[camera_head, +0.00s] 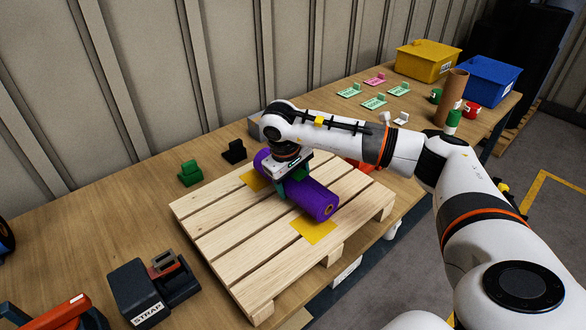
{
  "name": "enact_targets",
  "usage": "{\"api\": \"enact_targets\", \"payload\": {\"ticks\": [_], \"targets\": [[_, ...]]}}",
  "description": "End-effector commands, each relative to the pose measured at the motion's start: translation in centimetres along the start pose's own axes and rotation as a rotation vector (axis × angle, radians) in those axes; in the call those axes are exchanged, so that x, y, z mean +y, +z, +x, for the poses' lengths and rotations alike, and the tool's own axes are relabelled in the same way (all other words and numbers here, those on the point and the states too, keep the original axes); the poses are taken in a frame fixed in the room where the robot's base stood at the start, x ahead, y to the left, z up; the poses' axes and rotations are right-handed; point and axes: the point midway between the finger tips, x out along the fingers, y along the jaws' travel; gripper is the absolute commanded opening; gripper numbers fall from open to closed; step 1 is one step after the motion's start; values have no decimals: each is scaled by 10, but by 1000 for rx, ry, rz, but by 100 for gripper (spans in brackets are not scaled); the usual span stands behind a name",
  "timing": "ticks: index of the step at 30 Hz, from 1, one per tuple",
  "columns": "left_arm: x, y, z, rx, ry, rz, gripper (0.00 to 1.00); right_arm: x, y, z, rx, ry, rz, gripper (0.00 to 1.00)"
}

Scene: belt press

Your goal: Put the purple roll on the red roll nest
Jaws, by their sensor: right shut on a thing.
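The purple roll (314,199) lies lengthwise over the wooden pallet (235,244), between two yellow patches. My right gripper (292,187) comes down from above and is shut around the middle of the roll. I cannot tell whether the roll touches the slats or hangs just above them. A red piece (363,167), perhaps the red roll nest, shows beyond the pallet's right side, mostly hidden behind my right arm. My left gripper is not in view.
A green block (190,173) and a black block (234,152) stand behind the pallet. A strapping tool (142,291) sits at front left. Yellow (427,61) and blue (487,80) bins, small cards and a brown tube (453,92) stand at the far right.

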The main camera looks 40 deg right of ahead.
Motion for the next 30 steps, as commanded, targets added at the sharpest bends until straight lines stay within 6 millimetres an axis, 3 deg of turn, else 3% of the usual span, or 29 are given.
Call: {"api": "enact_targets", "payload": {"ticks": [7,8,11,22,26,30], "targets": [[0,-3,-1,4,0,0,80,0,1,2,-6,0,2,0],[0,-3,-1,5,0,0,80,1,0,4,-1,0,0,70],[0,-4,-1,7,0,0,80,1,0,4,0,0,0,86],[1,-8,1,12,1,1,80,1,0,0,-1,0,0,87],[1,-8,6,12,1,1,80,1,1,-18,-5,0,0,87],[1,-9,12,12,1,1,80,1,1,-48,-7,0,1,87]]}}
